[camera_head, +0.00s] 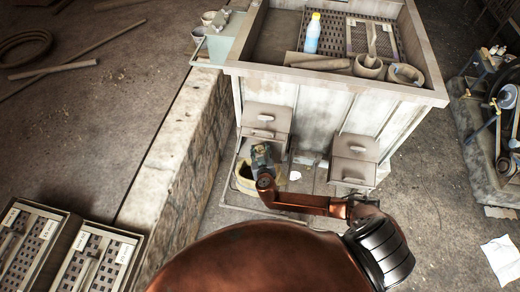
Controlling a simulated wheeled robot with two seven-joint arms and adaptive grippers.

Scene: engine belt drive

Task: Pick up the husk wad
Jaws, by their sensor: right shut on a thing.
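My right gripper (262,156) is at the front of the white cabinet, just beside its left grey hatch box and above the rim of a yellowish bucket (244,186). It is small in the view and seen from above and behind. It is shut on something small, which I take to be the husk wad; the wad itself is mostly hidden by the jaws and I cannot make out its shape. My left gripper is not in view.
The white cabinet (310,110) has a left hatch box (266,120) and a right one (353,160). On top stand a blue bottle (312,34) and stone-coloured mortars (369,66). A stone wall edge (172,150) runs along the left. Machinery (495,110) stands at the right.

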